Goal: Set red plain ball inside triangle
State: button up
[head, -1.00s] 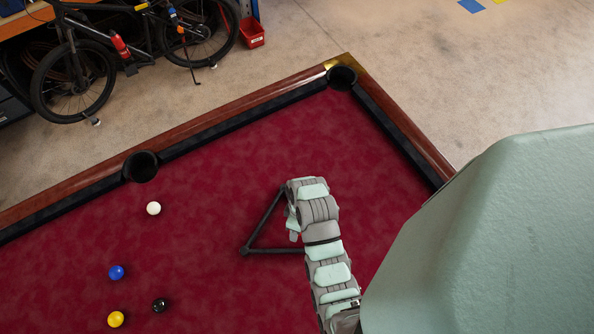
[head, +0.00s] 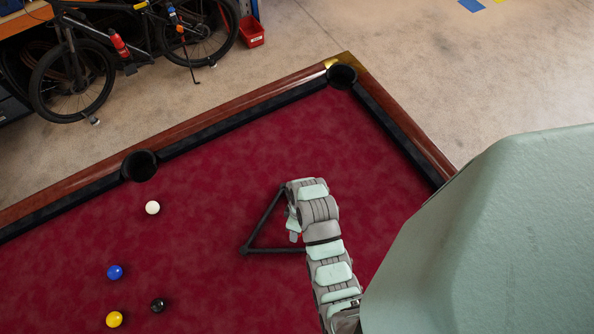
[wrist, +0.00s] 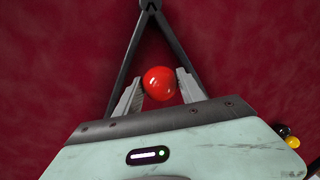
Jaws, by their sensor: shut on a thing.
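The red plain ball (wrist: 160,83) shows in the wrist view between the two grey fingers of my gripper (wrist: 158,88), which is shut on it. The dark triangle (head: 263,220) lies on the red cloth. In the wrist view, one corner of the triangle (wrist: 127,62) is above the ball and its two sides run down on either side, so the ball appears within the outline. I cannot tell whether the ball touches the cloth. In the head view my arm hides the ball and the triangle's right part; a bit of my gripper (head: 292,226) shows.
On the cloth to the left lie a white ball (head: 152,208), a blue ball (head: 115,272), a black ball (head: 158,305) and a yellow ball (head: 114,319). Pockets open at the side (head: 139,166) and corner (head: 342,77). The cloth between the triangle and the far rail is clear.

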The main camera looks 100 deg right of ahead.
jog(key=o, duration=1.6)
jog(key=shift+c, duration=0.2)
jog(key=p+v, duration=0.6)
jog(key=v, duration=0.2)
jog(key=shift+a+r, duration=0.1)
jog(key=shift+r, duration=0.15)
jog(key=shift+s+d+r, duration=0.15)
jog(key=shift+d+r, duration=0.1)
jog(key=shift+v, duration=0.85)
jog(key=shift+w+a, duration=0.1)
jog(key=shift+w, duration=0.1)
